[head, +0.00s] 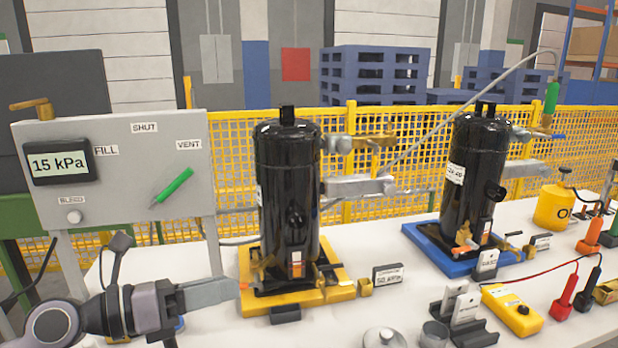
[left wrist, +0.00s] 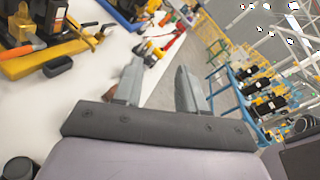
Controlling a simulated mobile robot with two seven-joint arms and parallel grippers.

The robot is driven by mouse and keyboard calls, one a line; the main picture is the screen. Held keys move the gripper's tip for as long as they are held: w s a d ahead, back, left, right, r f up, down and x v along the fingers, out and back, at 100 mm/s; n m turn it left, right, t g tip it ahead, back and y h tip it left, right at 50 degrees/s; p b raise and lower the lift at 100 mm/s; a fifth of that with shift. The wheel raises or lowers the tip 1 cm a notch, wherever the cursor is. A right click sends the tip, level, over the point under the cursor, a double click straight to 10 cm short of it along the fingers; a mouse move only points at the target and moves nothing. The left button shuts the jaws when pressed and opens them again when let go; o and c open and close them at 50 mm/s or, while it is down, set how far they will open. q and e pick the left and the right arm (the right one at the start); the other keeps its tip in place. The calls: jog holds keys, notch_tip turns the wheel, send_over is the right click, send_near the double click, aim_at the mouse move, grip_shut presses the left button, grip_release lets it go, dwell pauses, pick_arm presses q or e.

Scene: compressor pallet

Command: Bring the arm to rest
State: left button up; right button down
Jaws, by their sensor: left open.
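My left gripper (head: 215,296) reaches in from the lower left of the head view, in front of the grey panel and left of the yellow base. In the left wrist view its two fingers (left wrist: 160,88) stand apart with nothing between them. The fingers point out over the white table (left wrist: 115,55) and the floor beyond its edge. In the head view one finger overlaps the left side of the yellow base (head: 335,290); I cannot tell whether they touch. My right gripper is not in view.
A black compressor (head: 287,190) stands on the yellow base, another (head: 470,170) on a blue base. A grey panel (head: 120,200) reads 15 kPa, with a green handle (head: 172,188). A yellow meter (head: 512,310), red and black probes and card holders crowd the table's right. A yellow fence (head: 230,160) runs behind.

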pick_arm(q)
jog(key=s+a+f+n+t+y+p, duration=0.1)
jog(key=s+a+f+n+t+y, duration=0.3)
jog(key=n, duration=0.6)
jog(key=w+f+n+t+y+p, duration=0.1)
jog(key=f+n+t+y, duration=0.1)
jog(key=f+n, duration=0.6)
jog(key=s+a+f+n+t+y+p, duration=0.1)
jog(key=s+a+f+n+t+y, duration=0.15)
jog(key=n, duration=0.85)
jog(key=s+f+n+g+y+p, duration=0.1)
jog(key=s+f+n+g+y, duration=0.3)
jog(key=s+f+n, duration=0.6)
jog(key=s+f+g, duration=0.2)
jog(key=s+f, duration=0.1)
jog(key=f, duration=0.2)
jog(key=shift+s+a+f+n, duration=0.15)
jog(key=shift+s+f+n, duration=0.1)
jog(key=shift+f+n, duration=0.15)
jog(key=shift+r+g, duration=0.1)
jog(key=shift+g, duration=0.15)
dwell(2.9)
